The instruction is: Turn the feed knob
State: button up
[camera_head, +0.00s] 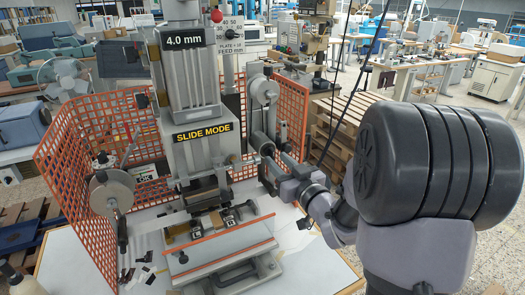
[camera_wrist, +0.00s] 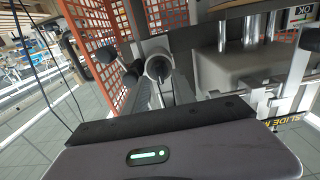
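The stamping machine (camera_head: 190,140) stands on a white table, with a "4.0 mm" label and a "SLIDE MODE" label. A white scale marked in feed mm (camera_head: 229,33) is behind its column. My gripper (camera_head: 268,168) is at the right side of the machine, beside the grey roller parts. In the wrist view, my two grey fingers (camera_wrist: 161,92) stand apart, pointing at a round grey part with a dark centre (camera_wrist: 158,67), which may be the feed knob. I see no clear grip on it; contact cannot be told. Black ball-ended handles (camera_wrist: 130,72) are just left of it.
An orange mesh guard (camera_head: 100,135) encloses the machine's left and back; its right panel (camera_head: 285,105) rises behind my gripper. A foil reel (camera_head: 112,190) is at the left. Small dark pieces (camera_head: 128,275) lie on the table. Wooden pallets (camera_head: 335,135) stand behind at right.

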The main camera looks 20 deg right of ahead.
jog(key=shift+w, duration=0.9)
grip_shut()
jog(key=shift+n+b, duration=0.3)
jog(key=shift+b, duration=0.35)
jog(key=n+b, duration=0.2)
jog(key=b, duration=0.1)
jog(key=shift+f, duration=0.25)
jog(key=n+b, duration=0.3)
jog(key=b, duration=0.2)
jog(key=shift+n, duration=0.3)
jog(key=n+b, duration=0.3)
jog(key=b, duration=0.1)
jog(key=shift+a+n, duration=0.1)
jog(key=shift+n, duration=0.2)
jog(key=n+b, duration=0.3)
jog(key=b, duration=0.1)
jog(key=shift+r+n, duration=0.2)
jog(key=shift+n, duration=0.2)
